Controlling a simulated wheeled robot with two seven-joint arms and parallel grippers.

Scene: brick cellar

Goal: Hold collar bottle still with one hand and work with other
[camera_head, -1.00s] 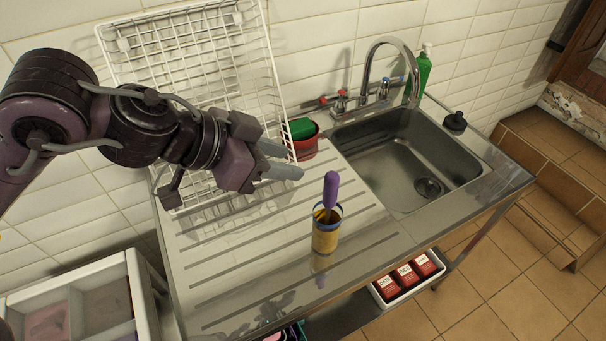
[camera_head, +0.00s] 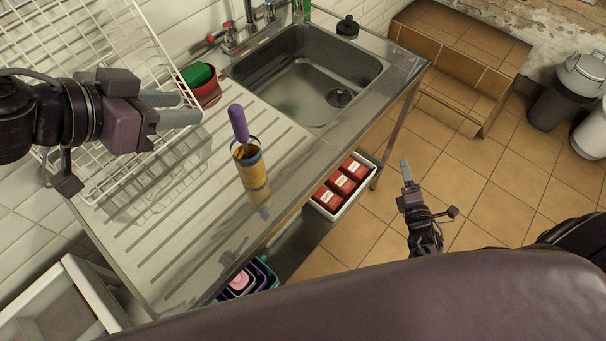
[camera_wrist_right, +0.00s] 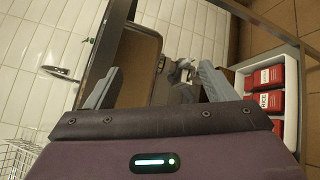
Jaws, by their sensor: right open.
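A yellow cylinder with a blue rim (camera_head: 254,171) stands upright on the steel drainboard (camera_head: 168,248). A purple-handled tool (camera_head: 238,123) stands in it, tilted. I cannot tell whether this cylinder is the collar bottle. My left gripper (camera_head: 190,108) is open and empty, up and left of the purple handle, in front of the wire rack. My right gripper (camera_head: 406,172) is low, over the floor to the right of the counter. In the right wrist view its two fingers (camera_wrist_right: 157,80) are wide apart with nothing held between them.
A red pot (camera_head: 207,92) with a green sponge (camera_head: 197,75) and the sink (camera_head: 300,75) are behind the cylinder. A white tray (camera_head: 329,213) of red boxes sits below the counter. The front drainboard is clear.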

